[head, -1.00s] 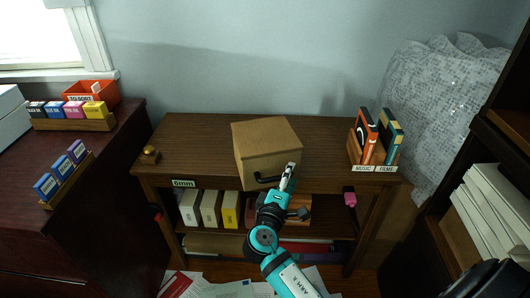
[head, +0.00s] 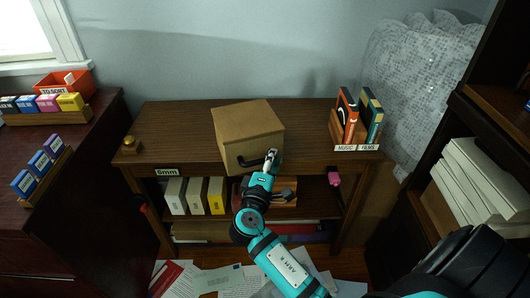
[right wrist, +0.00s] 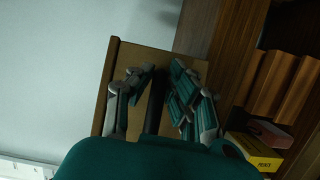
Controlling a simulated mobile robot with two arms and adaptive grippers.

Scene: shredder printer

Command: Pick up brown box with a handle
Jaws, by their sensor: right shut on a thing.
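The brown box (head: 249,135) stands on the wooden table, near its front edge, with a black handle (head: 249,164) on its front face. My right gripper (head: 271,157) is at the right end of this handle. In the right wrist view its fingers (right wrist: 156,95) lie on either side of the black handle (right wrist: 153,112), in front of the box's brown face (right wrist: 130,62). The right gripper is shut on the handle. The fingertip contact is dark and hard to make out. My left gripper is not in view.
On the table (head: 180,125), a book holder (head: 356,143) stands to the right and a small brass object (head: 130,145) at the left. Binders (head: 196,195) fill part of the shelf below. A dark cabinet stands at the right. Papers (head: 215,280) lie on the floor.

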